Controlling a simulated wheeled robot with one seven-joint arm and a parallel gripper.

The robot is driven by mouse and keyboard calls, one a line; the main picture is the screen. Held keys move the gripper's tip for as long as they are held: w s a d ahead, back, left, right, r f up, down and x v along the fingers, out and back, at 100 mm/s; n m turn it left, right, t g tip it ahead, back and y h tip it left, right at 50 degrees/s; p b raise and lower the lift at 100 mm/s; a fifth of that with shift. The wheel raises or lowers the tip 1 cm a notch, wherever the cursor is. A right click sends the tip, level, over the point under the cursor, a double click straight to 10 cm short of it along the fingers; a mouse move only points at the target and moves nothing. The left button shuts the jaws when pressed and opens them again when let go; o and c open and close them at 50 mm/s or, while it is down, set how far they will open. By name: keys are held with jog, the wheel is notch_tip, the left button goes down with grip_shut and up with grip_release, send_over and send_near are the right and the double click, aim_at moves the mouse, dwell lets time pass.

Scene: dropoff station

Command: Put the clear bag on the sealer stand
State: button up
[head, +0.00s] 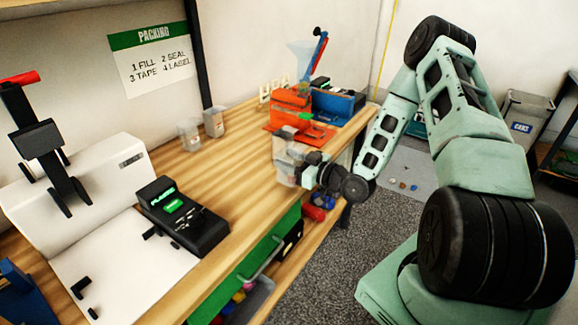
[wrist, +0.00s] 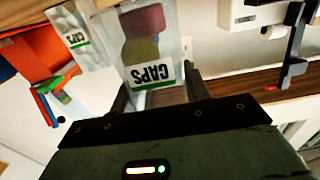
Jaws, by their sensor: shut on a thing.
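The clear bag (wrist: 172,20) with a CAPS label and coloured contents is between my gripper's two fingers in the wrist view. My gripper (wrist: 158,96) is shut on it. In the head view my gripper (head: 304,176) holds the clear bag (head: 285,165) at the bench's front edge, before the orange station. My gripper partly hides the bag there. The white sealer stand (head: 105,265) is at the left end of the bench, with a black lever arm and red handle above its flat plate. The sealer also shows at the upper right of the wrist view (wrist: 236,14).
A black box with a green display (head: 182,218) sits by the sealer's plate. Two small containers (head: 190,135) (head: 214,122) stand at the back of the wooden bench (head: 235,175). An orange station (head: 290,105) with a blue box is at the far end. The bench middle is clear.

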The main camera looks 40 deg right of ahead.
jog(key=shift+f, duration=1.2)
jog(key=shift+f, duration=0.2)
jog(key=o, duration=1.1)
jog(key=shift+c, duration=0.2)
jog(key=shift+r, duration=0.1)
